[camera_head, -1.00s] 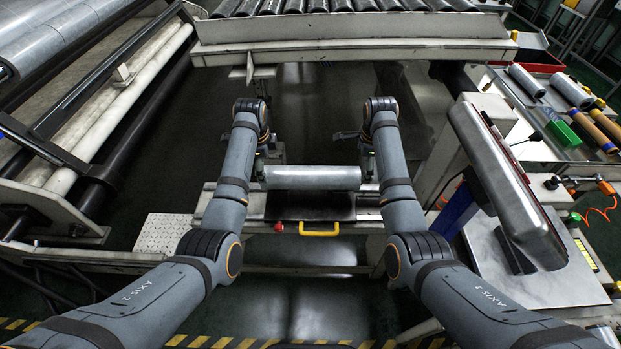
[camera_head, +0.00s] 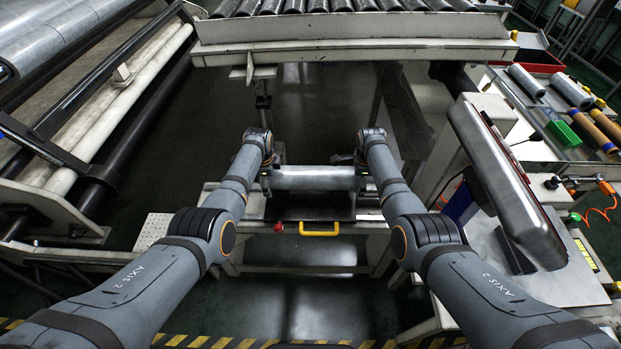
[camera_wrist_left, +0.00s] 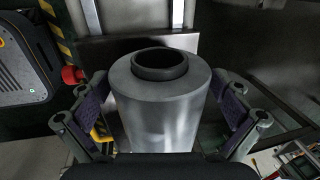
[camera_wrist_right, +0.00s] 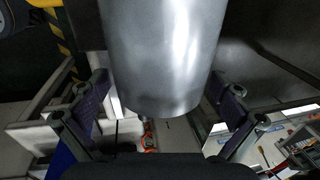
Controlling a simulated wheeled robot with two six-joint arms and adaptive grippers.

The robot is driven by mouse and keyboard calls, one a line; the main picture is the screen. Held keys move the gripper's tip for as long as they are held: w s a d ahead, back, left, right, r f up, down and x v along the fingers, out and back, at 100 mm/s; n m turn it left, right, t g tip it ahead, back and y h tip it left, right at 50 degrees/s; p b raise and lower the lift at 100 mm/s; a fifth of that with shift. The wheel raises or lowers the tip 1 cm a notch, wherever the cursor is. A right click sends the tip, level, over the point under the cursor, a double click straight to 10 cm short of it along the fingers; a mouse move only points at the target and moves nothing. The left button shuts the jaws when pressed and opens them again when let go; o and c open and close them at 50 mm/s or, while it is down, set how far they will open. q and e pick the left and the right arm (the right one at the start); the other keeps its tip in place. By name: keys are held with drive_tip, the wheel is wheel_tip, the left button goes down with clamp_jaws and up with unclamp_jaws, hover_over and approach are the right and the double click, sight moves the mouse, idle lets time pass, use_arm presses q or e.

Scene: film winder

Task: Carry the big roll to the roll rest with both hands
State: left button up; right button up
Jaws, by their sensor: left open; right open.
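The big roll (camera_head: 313,178) is a silver cylinder lying level across the bench ahead of me, between my two arms. My left gripper (camera_head: 264,180) is at its left end. In the left wrist view the roll (camera_wrist_left: 165,112) shows its end with a dark hollow core, and the open fingers stand either side of it, apart from it. My right gripper (camera_head: 362,178) is at the right end. In the right wrist view the roll (camera_wrist_right: 162,60) reaches between the open fingers, apart from them. I cannot tell which structure is the roll rest.
A yellow handle (camera_head: 319,229) and a red knob (camera_head: 278,227) are on the bench front below the roll. A roller conveyor (camera_head: 350,32) spans the back. A tilted metal-cased screen (camera_head: 508,180) stands right. Large machine rollers (camera_head: 110,110) are left. Dark floor is clear behind the bench.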

use_arm(q)
drive_tip(key=shift+c, duration=0.4)
use_arm(e)
drive_tip(key=shift+c, duration=0.4)
use_arm(q)
drive_tip(key=c, duration=1.8)
use_arm(e)
drive_tip(key=c, duration=1.7)
